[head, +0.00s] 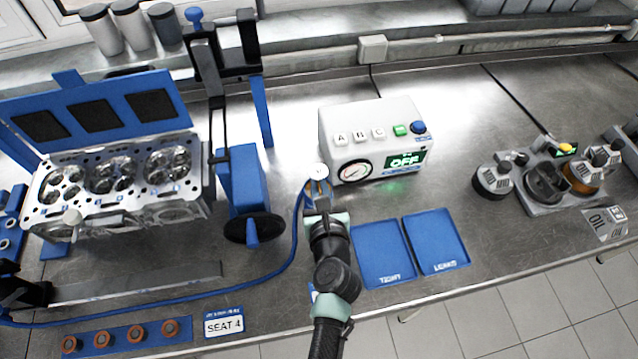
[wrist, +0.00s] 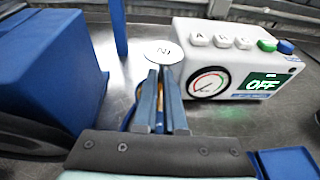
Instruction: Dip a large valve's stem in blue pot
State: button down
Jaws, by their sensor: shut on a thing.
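My gripper (head: 319,196) is shut on a valve (head: 318,171), just left of the white test box. In the wrist view the valve's pale round head (wrist: 163,52), marked "IN", faces up above my fingertips (wrist: 160,90). Its stem is mostly hidden between the fingers. A group of pots stands at the right of the bench: a grey-lidded pot (head: 492,181), a dark open one (head: 545,182) and an amber one (head: 581,178). I cannot make out a clearly blue pot among them.
The white test box (head: 350,125) reads OFF. Two blue trays (head: 382,254) (head: 437,241) lie empty in front of it. The cylinder head (head: 120,185) and a blue fixture (head: 243,180) stand left. A blue hose (head: 255,298) runs along the bench toward my gripper. Bench between box and pots is clear.

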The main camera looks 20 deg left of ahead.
jog(key=shift+r, duration=0.1)
jog(key=shift+r+p, duration=3.65)
jog(key=shift+p, duration=0.4)
